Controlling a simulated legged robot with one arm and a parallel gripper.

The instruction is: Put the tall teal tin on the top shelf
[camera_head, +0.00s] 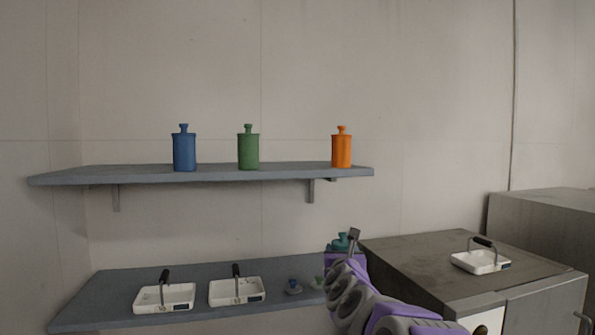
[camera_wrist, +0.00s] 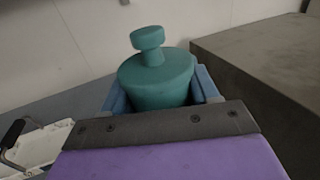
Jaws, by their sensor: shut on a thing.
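The teal tin (camera_head: 340,242) has a round shoulder and a knobbed top. In the wrist view the teal tin (camera_wrist: 158,78) stands roughly upright between the blue fingers of my gripper (camera_wrist: 160,92), which is shut on it. Its lower part is hidden by the gripper. In the head view my gripper (camera_head: 347,246) is at the right end of the lower shelf, below the top shelf (camera_head: 80,177). The top shelf holds a blue tin (camera_head: 184,152), a green tin (camera_head: 248,151) and an orange tin (camera_head: 341,150), with a wide gap between green and orange.
A dark-topped cabinet (camera_head: 415,262) at right bears another white handled tray (camera_head: 480,262). The top shelf's left end is free.

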